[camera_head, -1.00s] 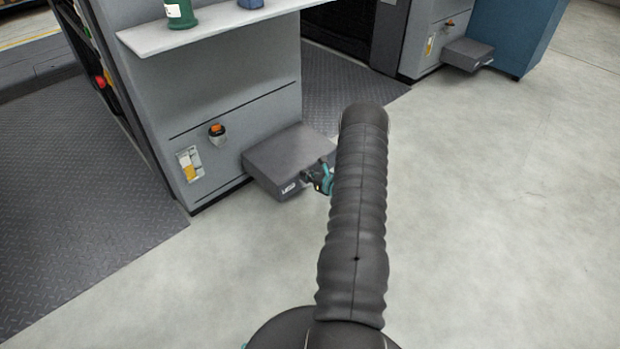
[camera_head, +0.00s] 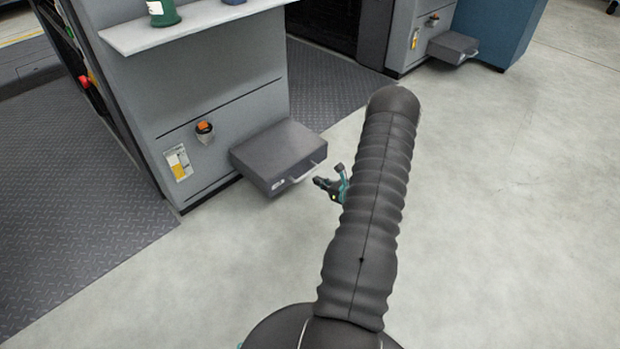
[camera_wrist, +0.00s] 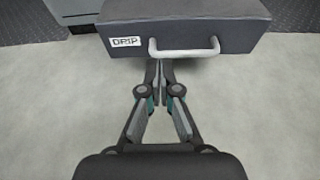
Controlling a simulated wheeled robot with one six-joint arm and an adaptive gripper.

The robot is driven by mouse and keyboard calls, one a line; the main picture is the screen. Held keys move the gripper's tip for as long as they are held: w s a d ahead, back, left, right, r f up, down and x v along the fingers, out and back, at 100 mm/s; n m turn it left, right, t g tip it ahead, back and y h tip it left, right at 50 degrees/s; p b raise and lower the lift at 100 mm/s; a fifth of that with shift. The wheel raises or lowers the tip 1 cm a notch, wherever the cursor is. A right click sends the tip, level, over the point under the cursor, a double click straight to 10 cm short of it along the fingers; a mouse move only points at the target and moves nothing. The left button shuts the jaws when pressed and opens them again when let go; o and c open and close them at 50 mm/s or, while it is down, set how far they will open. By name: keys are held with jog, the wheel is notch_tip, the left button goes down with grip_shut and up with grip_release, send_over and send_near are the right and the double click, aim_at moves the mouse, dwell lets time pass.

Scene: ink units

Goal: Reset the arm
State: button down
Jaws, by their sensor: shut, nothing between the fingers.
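My gripper (camera_head: 322,184) shows at the left side of my dark ribbed arm in the head view, partly hidden by it. In the wrist view my gripper (camera_wrist: 160,68) has its fingertips together with nothing between them. It is just in front of a dark grey drawer box labelled "DRIP" (camera_wrist: 225,22), below its pale handle (camera_wrist: 185,50) in the picture. In the head view the same drip box (camera_head: 275,150) sticks out low from the grey cabinet, its handle (camera_head: 305,175) clear of my gripper.
The grey cabinet (camera_head: 240,85) carries an orange-topped knob (camera_head: 205,128) and a shelf (camera_head: 185,30) with a green container (camera_head: 163,12). A second drip box (camera_head: 453,47) stands farther back by a blue cabinet (camera_head: 500,30). The concrete floor (camera_head: 500,200) at right is open.

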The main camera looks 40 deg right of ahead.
jog(key=shift+s+r, duration=0.15)
jog(key=shift+s, duration=0.4)
